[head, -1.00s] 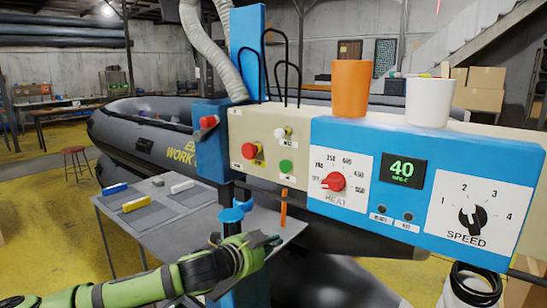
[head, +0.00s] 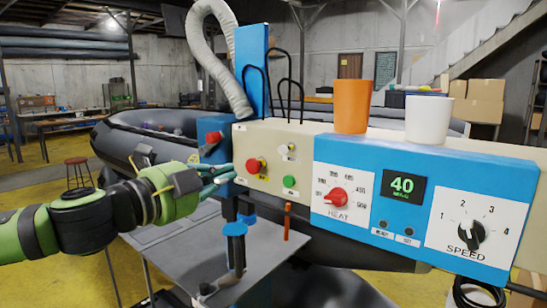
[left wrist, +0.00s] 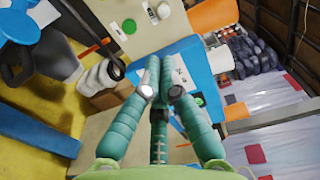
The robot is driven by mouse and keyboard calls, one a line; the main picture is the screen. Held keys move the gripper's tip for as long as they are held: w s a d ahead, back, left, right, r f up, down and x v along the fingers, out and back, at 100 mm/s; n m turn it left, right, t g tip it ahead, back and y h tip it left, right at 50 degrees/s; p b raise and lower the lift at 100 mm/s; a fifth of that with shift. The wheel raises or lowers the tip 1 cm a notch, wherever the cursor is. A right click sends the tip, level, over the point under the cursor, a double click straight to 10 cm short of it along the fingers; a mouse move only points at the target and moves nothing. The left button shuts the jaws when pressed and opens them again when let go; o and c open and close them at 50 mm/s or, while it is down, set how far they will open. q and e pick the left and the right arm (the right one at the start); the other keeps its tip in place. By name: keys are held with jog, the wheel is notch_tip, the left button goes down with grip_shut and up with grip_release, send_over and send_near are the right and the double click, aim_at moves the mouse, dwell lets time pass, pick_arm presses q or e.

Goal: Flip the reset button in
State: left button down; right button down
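The machine's beige panel (head: 272,140) carries a red knob-like button (head: 254,166), a small white switch (head: 289,150) and a green button (head: 289,181). Two small dark buttons (head: 395,228) sit under the green "40" display; their labels are too small to read surely. My left gripper (head: 229,175) is at the left end of the beige panel, left of the red button. In the left wrist view its teal fingers (left wrist: 160,82) come together at the tips with nothing visible between them. I cannot tell whether they touch the machine. My right gripper is not in view.
A red HEAT dial (head: 335,197) and a black SPEED dial (head: 472,234) are on the blue panel. An orange cup (head: 352,105) and a white cup (head: 427,118) stand on top. A grey table (head: 185,255) lies below my left arm. An inflatable boat (head: 118,137) is behind.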

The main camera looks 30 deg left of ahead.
pick_arm(q)
jog(key=shift+w, duration=0.15)
jog(key=p, duration=0.7)
send_near(281, 154)
jog(key=w, duration=0.6)
jog(key=shift+w+d+r, duration=0.15)
jog(key=shift+w+d, duration=0.05)
jog(key=shift+d, duration=0.1)
jog(key=shift+w+p, duration=0.3)
jog(key=shift+w, duration=0.05)
